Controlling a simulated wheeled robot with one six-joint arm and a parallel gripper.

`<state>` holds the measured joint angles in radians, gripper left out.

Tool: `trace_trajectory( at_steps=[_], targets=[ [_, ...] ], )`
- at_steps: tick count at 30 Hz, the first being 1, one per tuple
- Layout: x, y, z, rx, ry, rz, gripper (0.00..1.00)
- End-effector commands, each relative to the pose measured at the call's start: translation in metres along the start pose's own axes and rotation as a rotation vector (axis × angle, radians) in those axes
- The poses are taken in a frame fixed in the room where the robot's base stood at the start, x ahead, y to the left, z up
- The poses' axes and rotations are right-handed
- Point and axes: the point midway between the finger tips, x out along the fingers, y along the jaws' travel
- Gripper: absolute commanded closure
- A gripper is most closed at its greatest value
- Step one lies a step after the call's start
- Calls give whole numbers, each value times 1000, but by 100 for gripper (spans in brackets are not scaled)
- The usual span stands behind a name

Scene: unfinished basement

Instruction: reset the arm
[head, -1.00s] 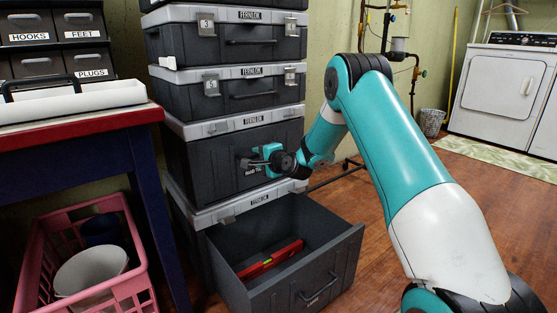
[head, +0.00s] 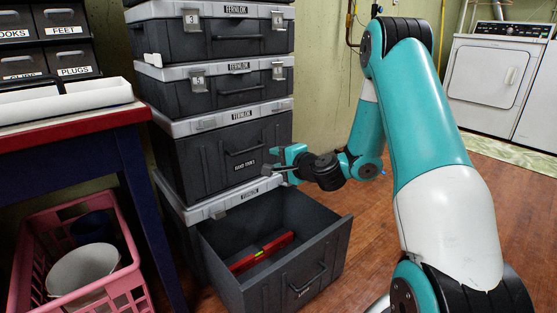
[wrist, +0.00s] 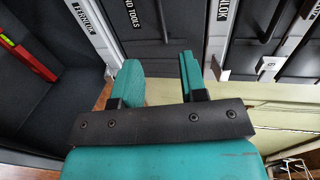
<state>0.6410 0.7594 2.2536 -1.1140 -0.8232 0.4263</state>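My gripper (head: 280,166) is in front of the stack of black cases, near the hand tools drawer (head: 222,158), and apart from its handle. In the wrist view the two teal fingers of my gripper (wrist: 160,80) stand apart with nothing between them. The bottom drawer (head: 322,262) of the stack is pulled open below my gripper. A red level (head: 262,253) lies inside it, and the level also shows at the left of the wrist view (wrist: 26,56).
A red-topped blue table (head: 70,130) with small labelled bins stands at the left. A pink crate (head: 130,280) holding a white bucket (head: 85,270) is beneath it. A white dryer (head: 492,80) stands at the back right. Wooden floor lies open between.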

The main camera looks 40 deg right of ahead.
Motion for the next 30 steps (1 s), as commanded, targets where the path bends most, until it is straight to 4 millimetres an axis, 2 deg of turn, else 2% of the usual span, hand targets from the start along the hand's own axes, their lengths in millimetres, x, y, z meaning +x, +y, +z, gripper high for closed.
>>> trace_trajectory(
  at_steps=[10, 13, 14, 17, 20, 21, 23, 24, 26, 27, 30],
  targets=[
    [0, -1, 1, -2, -4, 0, 61],
    [0, -11, 17, -39, -52, 7, 61],
    [0, -16, 27, -62, -83, 12, 61],
    [-7, -40, 79, -190, -240, 42, 61],
    [-30, -65, 150, -385, -464, 87, 61],
    [-45, -74, 179, -473, -560, 107, 61],
    [-73, -83, 218, -612, -702, 140, 61],
    [-95, -87, 241, -707, -797, 162, 61],
    [-130, -91, 269, -848, -929, 196, 61],
    [-154, -93, 283, -936, -1010, 218, 61],
    [-207, -94, 302, -1122, -1171, 268, 61]
  ],
)
